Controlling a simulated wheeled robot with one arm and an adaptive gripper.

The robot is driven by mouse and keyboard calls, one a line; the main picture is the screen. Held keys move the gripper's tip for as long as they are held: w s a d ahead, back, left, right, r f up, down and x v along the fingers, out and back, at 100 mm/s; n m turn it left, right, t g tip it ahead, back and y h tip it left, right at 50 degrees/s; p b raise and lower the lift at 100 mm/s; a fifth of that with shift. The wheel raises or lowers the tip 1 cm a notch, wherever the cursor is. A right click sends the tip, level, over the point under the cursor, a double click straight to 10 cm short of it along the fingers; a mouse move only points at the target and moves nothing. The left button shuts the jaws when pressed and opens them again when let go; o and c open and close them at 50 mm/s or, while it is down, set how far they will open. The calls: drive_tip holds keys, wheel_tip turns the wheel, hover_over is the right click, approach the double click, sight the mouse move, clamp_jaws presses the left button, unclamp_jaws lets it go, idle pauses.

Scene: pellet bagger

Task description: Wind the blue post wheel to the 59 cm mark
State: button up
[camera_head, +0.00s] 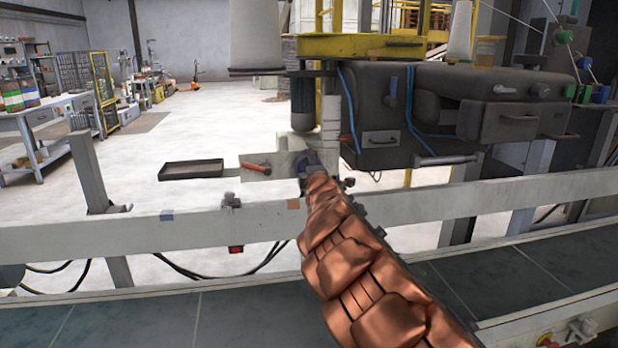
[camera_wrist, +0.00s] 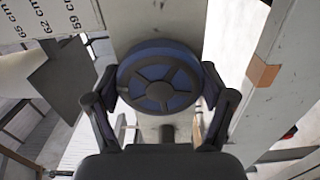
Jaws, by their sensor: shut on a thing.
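The blue wheel (camera_wrist: 160,82), with a dark rim and spokes, fills the middle of the wrist view. My gripper (camera_wrist: 163,95) has one finger on each side of it and is shut on its rim. A pale post plate (camera_wrist: 158,18) lies behind the wheel. A white scale (camera_wrist: 40,15) at its upper left reads 65, 62 and 59 cm. A dark grey flat piece (camera_wrist: 65,78) sits just below the scale, its upper corner near the 62 label; the exact reading cannot be told.
A long pale rail (camera_head: 420,208) runs across in front of the post, under my arm, with a dark conveyor belt (camera_head: 130,325) nearer. A black tray (camera_head: 191,170) juts out left of the post. A dark grey machine (camera_head: 440,110) stands close on the right. Open floor lies behind left.

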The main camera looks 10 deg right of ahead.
drive_tip(key=shift+a+n+b, duration=0.1)
drive_tip(key=shift+n+b, duration=0.7)
drive_tip(key=shift+n, duration=0.3)
drive_tip(key=o, duration=1)
drive_tip(key=shift+s, duration=0.15)
drive_tip(key=shift+s, duration=5.85)
